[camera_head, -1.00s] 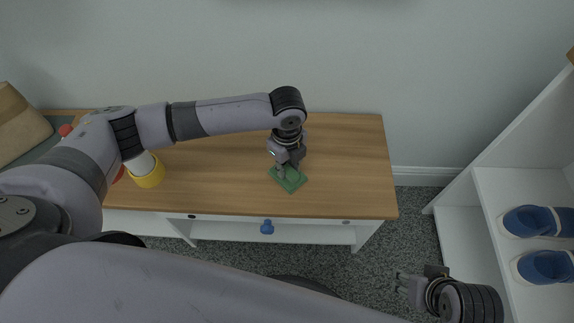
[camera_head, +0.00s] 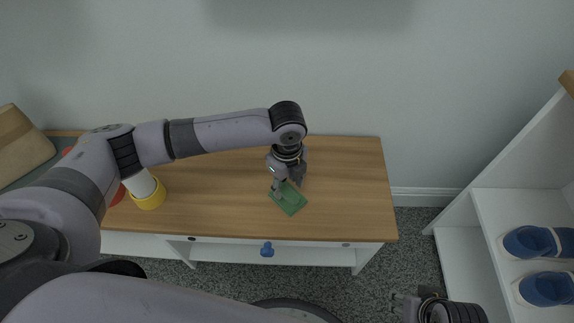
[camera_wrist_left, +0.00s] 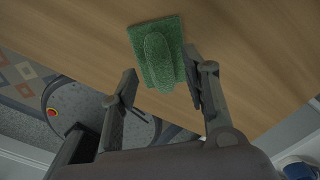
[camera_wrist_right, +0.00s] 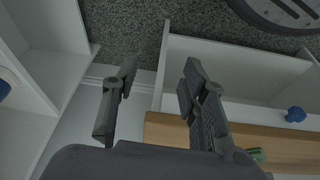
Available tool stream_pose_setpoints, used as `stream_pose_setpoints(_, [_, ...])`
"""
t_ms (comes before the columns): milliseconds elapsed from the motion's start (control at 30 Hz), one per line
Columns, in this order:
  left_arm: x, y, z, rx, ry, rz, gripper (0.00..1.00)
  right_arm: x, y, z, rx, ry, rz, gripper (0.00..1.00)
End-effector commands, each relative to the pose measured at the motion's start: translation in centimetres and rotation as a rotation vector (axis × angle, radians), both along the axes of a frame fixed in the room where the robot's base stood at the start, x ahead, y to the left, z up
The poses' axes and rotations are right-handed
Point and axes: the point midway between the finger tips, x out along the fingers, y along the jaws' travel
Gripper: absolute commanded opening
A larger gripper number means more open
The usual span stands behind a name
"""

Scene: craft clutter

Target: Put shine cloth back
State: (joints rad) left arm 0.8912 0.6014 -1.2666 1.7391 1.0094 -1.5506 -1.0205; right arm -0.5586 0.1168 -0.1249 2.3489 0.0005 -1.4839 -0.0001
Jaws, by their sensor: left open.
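The green shine cloth (camera_head: 289,201) lies on the wooden top of the white bench, right of its middle. In the left wrist view the cloth (camera_wrist_left: 135,42) is a flat square with a raised, rounded green ridge along it. My left gripper (camera_head: 286,188) is open just above the cloth; in the left wrist view its fingers (camera_wrist_left: 160,85) stand on either side of the ridge's near end. I cannot tell whether they touch it. My right gripper (camera_head: 398,301) is low at the right, off the bench; in the right wrist view its fingers (camera_wrist_right: 157,78) are apart and empty.
The wooden bench top (camera_head: 345,180) is clear right of the cloth. A white and yellow container (camera_head: 149,196) stands at the left. A blue knob (camera_head: 267,249) is on the bench front. A white shelf (camera_head: 492,215) with blue shoes (camera_head: 530,241) stands at the right.

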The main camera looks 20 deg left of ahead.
Motion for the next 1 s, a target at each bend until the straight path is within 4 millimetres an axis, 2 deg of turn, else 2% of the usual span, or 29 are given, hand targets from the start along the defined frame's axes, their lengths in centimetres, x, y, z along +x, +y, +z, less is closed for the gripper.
stream_pose_setpoints(33, [0.1, 0.0, 1.3, -0.003, -0.003, 0.0, 0.43, 0.1, 0.1, -0.8, -0.001, 0.01, 0.001, 0.4])
stream_pose_setpoints(200, [0.1, -0.1, 4.5, -0.001, -0.003, -0.001, 0.43, 0.6, 0.2, -4.1, -0.002, 0.028, 0.003, 0.4])
stream_pose_setpoints(500, [0.0, -0.1, 8.5, -0.002, 0.0, 0.0, 0.43, 0.5, 0.3, -8.5, -0.002, 0.048, 0.008, 0.4])
stream_pose_setpoints(700, [-0.1, 0.0, 9.2, 0.0, 0.001, 0.0, 0.43, 0.4, 0.3, -9.4, -0.002, 0.05, 0.009, 0.4])
stream_pose_setpoints(1000, [0.0, 0.0, 9.2, -0.001, 0.0, 0.0, 0.43, 0.4, 0.3, -9.4, -0.002, 0.05, 0.009, 0.4])
